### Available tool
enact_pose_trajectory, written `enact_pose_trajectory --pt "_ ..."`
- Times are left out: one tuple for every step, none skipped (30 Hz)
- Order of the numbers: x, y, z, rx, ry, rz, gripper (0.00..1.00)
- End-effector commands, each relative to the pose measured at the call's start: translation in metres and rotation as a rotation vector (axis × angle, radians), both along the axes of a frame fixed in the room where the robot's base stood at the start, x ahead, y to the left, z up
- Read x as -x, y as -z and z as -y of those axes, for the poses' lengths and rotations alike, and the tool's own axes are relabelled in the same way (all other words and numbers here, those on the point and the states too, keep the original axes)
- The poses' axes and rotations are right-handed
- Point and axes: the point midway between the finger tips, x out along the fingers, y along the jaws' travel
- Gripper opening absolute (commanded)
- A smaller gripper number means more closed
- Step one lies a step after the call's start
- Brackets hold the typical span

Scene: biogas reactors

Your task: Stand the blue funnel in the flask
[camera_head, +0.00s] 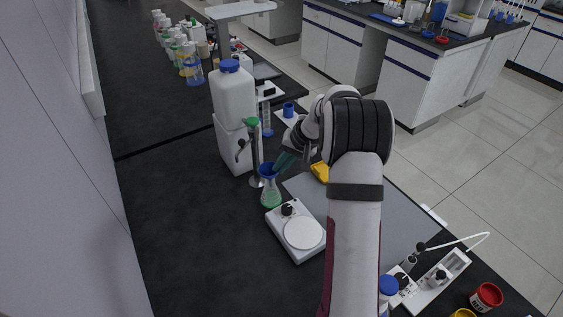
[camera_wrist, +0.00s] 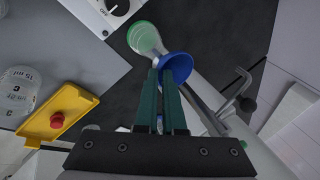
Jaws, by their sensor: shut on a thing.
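My gripper (camera_head: 281,163) has green fingers and comes in from the right, shut on the funnel. In the wrist view the funnel's blue cone (camera_wrist: 178,68) is at the fingertips of my gripper (camera_wrist: 162,75), beside the flask's neck, with the flask (camera_wrist: 143,37) beyond it. The funnel's stem is hidden, so I cannot tell how far it sits inside the neck.
A stand with a green top (camera_head: 252,122) and a white jug with a blue cap (camera_head: 232,95) are close behind. A yellow tray (camera_wrist: 58,120) lies near my gripper. The bench's left side is clear.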

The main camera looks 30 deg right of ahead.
Motion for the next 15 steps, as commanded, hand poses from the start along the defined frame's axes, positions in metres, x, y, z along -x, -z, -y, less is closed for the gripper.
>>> enact_pose_trajectory --pt "0.0001 0.0009 0.0 0.0 0.0 0.0 0.0" --pt "0.0 0.0011 -0.0001 0.0 0.0 0.0 0.0" --pt "0.0 0.0011 -0.0001 0.0 0.0 0.0 0.0" --pt "0.0 0.0011 0.0 0.0 0.0 0.0 0.0" --pt "0.0001 0.001 0.0 0.0 0.0 0.0 0.0" --pt "0.0001 0.001 0.0 0.0 0.0 0.0 0.0" --pt "0.0001 0.0011 0.0 0.0 0.0 0.0 0.0" --pt "0.0001 0.0011 0.0 0.0 0.0 0.0 0.0" --pt "0.0001 0.0011 0.0 0.0 0.0 0.0 0.0" --pt "0.0001 0.0011 0.0 0.0 0.0 0.0 0.1" --pt "0.0001 0.001 -0.0001 0.0 -0.001 0.0 0.15" --pt "0.0001 0.001 -0.0001 0.0 -0.001 0.0 0.22" --pt "0.0001 0.001 -0.0001 0.0 -0.001 0.0 0.28" --pt "0.0001 0.0009 -0.0001 0.0 -0.001 0.0 0.33" --pt "0.0001 0.0009 -0.0001 0.0 -0.001 0.0 0.4"
